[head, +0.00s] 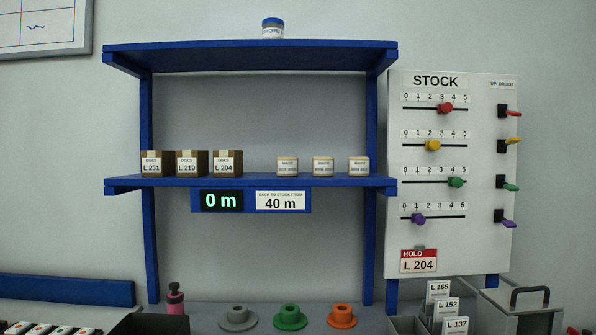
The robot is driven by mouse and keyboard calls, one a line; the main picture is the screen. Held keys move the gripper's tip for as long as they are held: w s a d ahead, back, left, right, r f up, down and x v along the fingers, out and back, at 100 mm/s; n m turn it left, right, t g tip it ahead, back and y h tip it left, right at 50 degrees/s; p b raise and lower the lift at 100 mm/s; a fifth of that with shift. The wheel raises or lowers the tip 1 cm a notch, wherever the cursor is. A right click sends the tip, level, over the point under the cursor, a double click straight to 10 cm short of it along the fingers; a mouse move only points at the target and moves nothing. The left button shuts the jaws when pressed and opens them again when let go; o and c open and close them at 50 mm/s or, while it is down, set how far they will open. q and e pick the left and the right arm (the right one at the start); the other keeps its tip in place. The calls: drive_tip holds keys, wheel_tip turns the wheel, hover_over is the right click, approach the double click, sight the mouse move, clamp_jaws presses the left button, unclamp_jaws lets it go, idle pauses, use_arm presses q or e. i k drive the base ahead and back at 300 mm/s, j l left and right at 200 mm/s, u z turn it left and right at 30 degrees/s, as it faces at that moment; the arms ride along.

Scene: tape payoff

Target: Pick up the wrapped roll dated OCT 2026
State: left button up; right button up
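Three small cream wrapped rolls stand in a row on the right half of the blue middle shelf (250,182). They are the left roll (287,166), the middle roll (323,166) and the right roll (358,166). Each has a white label with small print. The left roll's date seems to read OCT 2026, but the print is too small to be sure. I cannot read the other two dates surely. The rolls stand apart from one another, with nothing in front of them. Neither of my grippers is in view.
Brown boxes labelled L 231 (152,164), L 219 (191,164) and L 204 (227,164) share the shelf. A display (221,201) reading 0 m hangs below. A STOCK board (483,200) stands right. Grey (237,319), green (290,318) and orange (341,317) hubs sit on the counter.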

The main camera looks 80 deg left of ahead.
sight(287, 166)
drive_tip(key=u, duration=2.4)
